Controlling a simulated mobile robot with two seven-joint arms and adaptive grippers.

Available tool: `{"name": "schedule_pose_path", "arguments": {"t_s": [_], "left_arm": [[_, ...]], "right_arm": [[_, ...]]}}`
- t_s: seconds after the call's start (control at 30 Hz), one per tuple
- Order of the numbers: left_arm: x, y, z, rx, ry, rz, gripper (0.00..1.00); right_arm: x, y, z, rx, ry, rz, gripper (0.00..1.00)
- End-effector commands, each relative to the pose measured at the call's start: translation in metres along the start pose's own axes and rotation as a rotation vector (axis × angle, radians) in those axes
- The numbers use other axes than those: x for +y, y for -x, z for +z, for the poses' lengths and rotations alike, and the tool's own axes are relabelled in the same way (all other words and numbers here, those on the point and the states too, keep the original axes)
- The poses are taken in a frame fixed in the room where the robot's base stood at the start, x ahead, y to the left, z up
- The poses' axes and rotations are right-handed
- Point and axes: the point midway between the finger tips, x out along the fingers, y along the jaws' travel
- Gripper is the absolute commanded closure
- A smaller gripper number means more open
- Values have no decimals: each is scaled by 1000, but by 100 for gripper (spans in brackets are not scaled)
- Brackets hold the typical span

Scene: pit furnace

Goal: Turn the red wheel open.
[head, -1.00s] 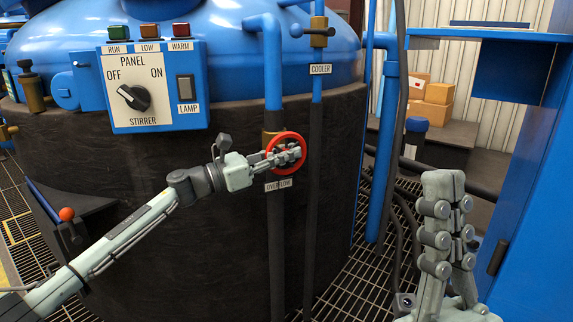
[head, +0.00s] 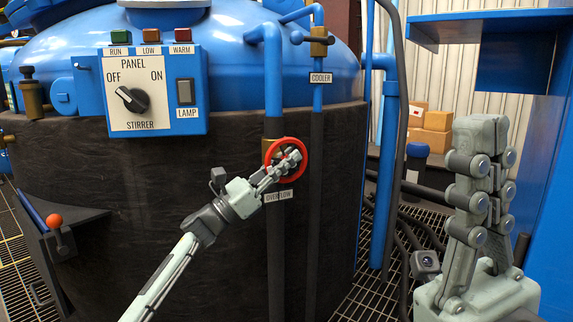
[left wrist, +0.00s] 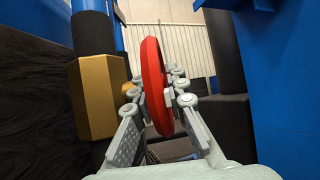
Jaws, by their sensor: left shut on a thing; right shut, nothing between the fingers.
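The red wheel (head: 303,170) sits on a brass valve body (head: 268,146) on a pipe down the dark tank side, above an OVERFLOW label (head: 279,196). My left gripper (head: 288,163) is at the wheel and shut on it. In the left wrist view, the red wheel (left wrist: 154,85) is seen edge-on between the two fingers (left wrist: 158,105), with the brass valve (left wrist: 98,97) to its left. My right gripper (head: 484,178) points up at the right, away from the wheel, its fingers together and empty.
A control panel (head: 152,70) with a stirrer knob and lamps is above left of the wheel. A COOLER valve (head: 318,42) is above right. A lever with an orange ball (head: 55,221) is at lower left. A blue frame (head: 555,150) stands right of my right gripper.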

Motion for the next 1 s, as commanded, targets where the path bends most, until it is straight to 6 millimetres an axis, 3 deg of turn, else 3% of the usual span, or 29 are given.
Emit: {"name": "schedule_pose_path", "arguments": {"t_s": [0.63, 0.67, 0.8, 1.0], "left_arm": [[0, 0, 0, -55, 0, -1, 100], [0, 0, 0, -55, 0, -1, 85], [0, 0, 0, -55, 0, -1, 68], [0, 0, 0, -55, 0, -1, 66]], "right_arm": [[0, 0, 0, -1, 1, 0, 100], [0, 0, 0, -1, 1, 0, 100], [0, 0, 0, 0, 1, 0, 100], [0, 0, 0, 0, 1, 0, 100]]}}
